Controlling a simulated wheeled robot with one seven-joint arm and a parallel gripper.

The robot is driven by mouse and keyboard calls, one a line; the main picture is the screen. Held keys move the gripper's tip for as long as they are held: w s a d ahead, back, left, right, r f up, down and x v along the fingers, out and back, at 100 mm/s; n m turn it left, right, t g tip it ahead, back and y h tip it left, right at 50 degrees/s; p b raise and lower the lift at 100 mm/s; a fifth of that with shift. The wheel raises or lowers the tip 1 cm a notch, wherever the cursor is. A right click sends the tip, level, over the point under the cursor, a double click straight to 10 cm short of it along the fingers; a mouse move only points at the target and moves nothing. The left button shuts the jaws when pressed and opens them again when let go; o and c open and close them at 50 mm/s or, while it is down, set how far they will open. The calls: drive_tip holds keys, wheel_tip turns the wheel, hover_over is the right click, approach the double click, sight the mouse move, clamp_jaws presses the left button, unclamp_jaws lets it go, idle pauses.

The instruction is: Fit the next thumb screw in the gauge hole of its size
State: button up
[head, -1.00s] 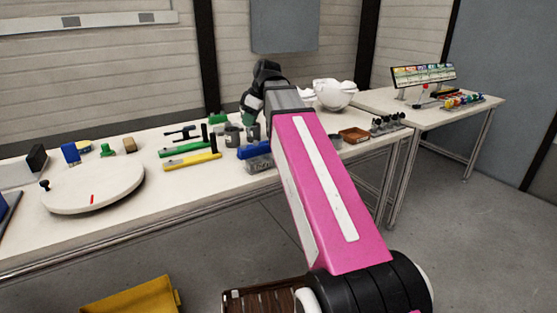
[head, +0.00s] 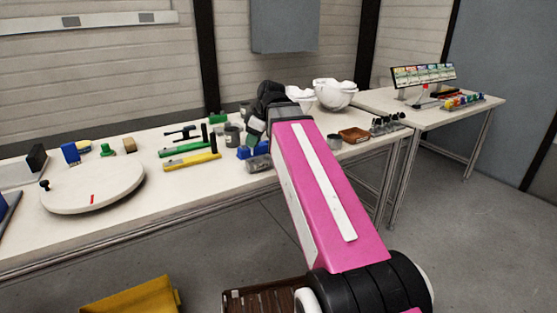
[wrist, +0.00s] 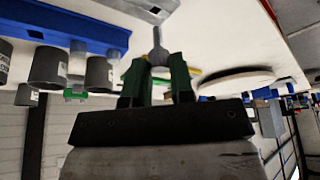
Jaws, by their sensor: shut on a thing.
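My gripper (wrist: 160,66) is shut on a grey thumb screw (wrist: 158,46), held between its green fingers in the wrist view. A grey block also shows in the head view (head: 258,163). A long blue block (wrist: 62,26) lies beside it and shows partly behind my arm in the head view (head: 246,153). In the head view the screw cannot be made out.
Grey cups (head: 232,135) stand behind the blocks. Green and yellow tools (head: 192,160) and a white round turntable (head: 95,187) lie to the left. White helmet shells (head: 335,93) and a brown tray (head: 354,134) are to the right. The front table strip is mostly clear.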

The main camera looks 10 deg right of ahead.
drive_tip(key=shift+f, duration=1.35)
idle(1.9)
drive_tip(key=shift+r, duration=0.15)
drive_tip(key=shift+r, duration=1.25)
drive_tip(key=shift+f, duration=1.4)
idle(1.4)
drive_tip(key=shift+r, duration=0.15)
